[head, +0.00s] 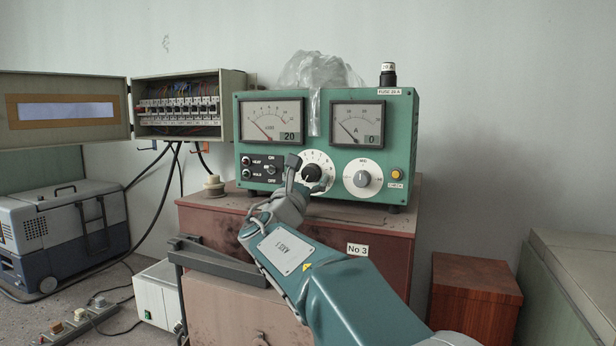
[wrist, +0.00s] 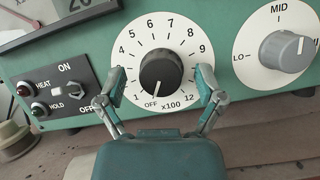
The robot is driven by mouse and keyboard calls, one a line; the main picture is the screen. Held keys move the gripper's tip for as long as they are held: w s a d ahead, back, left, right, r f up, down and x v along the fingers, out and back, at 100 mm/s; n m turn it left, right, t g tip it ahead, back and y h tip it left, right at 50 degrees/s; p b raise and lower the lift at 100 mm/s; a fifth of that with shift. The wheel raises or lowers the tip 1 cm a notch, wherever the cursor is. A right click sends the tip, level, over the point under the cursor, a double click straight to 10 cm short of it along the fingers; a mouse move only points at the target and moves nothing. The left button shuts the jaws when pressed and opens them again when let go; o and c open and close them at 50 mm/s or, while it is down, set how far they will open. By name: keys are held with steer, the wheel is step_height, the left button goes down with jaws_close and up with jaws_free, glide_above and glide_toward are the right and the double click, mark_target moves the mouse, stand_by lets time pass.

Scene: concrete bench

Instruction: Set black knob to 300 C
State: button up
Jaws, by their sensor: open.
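The black knob (wrist: 161,73) sits at the centre of a white round dial (wrist: 160,35), numbered from 1 to 12 with OFF and x100 at the bottom. The knob's white line points down and slightly left, at OFF. The knob also shows in the head view (head: 312,173) on the green panel (head: 400,130). My gripper (wrist: 161,76) is open, one finger on each side of the knob, over the left and right edges of the dial. Both fingers look apart from the knob. My gripper also shows in the head view (head: 307,171), in front of the dial.
A grey knob (wrist: 284,49) is to the right, with LO and MID marks. A switch (wrist: 72,94) and HEAT and HOLD lamps are to the left. The left meter display (head: 290,136) reads 20; the right one (head: 371,140) reads 0. Clear plastic (head: 318,75) drapes over the panel's top.

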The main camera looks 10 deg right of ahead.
steer(key=c, duration=1.1)
steer(key=shift+c, duration=0.2)
steer(key=shift+m, duration=0.4)
steer(key=m+g+h, duration=0.1)
steer(key=m, duration=0.2)
steer(key=m+g+h, duration=0.1)
steer(key=m, duration=0.2)
steer(key=m+g, duration=0.1)
steer(key=m, duration=0.2)
steer(key=shift+a+g+h, duration=0.1)
steer(key=shift+g+h, duration=0.3)
steer(key=m+g, duration=0.1)
steer(key=m, duration=0.2)
steer(key=m+g, duration=0.1)
steer(key=m, duration=0.2)
steer(key=shift+g, duration=0.4)
steer(key=shift+f+m+g+y, duration=0.15)
steer(key=shift+m+g+y, duration=0.2)
steer(key=shift+m, duration=1.05)
steer(key=shift+f+g, duration=0.1)
steer(key=shift+g, duration=0.15)
steer(key=o, duration=1.1)
steer(key=shift+o, duration=0.2)
